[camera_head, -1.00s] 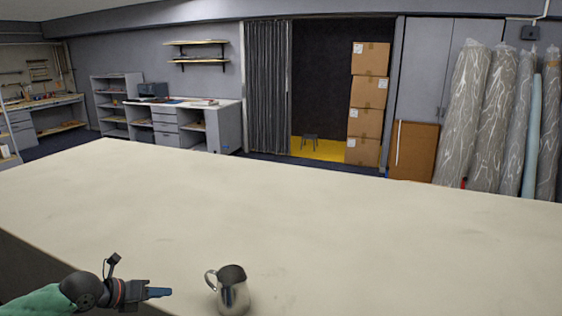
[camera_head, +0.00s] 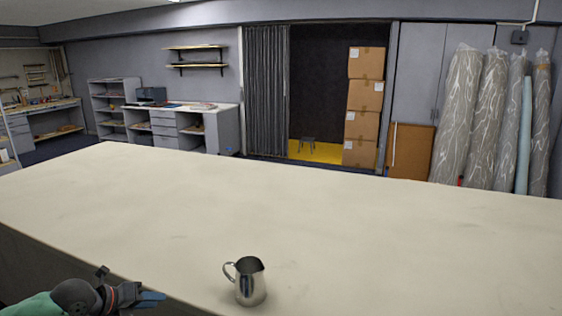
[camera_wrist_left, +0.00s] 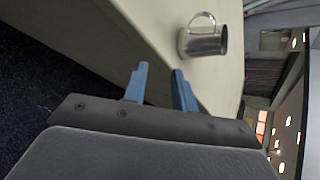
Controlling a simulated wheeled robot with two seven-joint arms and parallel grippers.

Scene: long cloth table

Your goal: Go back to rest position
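A shiny metal pitcher (camera_head: 250,284) stands upright on the cloth table (camera_head: 330,235) near its front edge, with its handle to the left. It also shows in the left wrist view (camera_wrist_left: 204,44). My left gripper (camera_head: 152,297) is at the front edge of the table, left of the pitcher and apart from it. In the left wrist view the two blue fingers (camera_wrist_left: 160,82) stand apart with nothing between them. My right gripper does not show in either view.
The tabletop is bare apart from the pitcher. Beyond it stand stacked cardboard boxes (camera_head: 362,125), wrapped rolls (camera_head: 488,125) and a grey workbench (camera_head: 170,122), all well away from the table.

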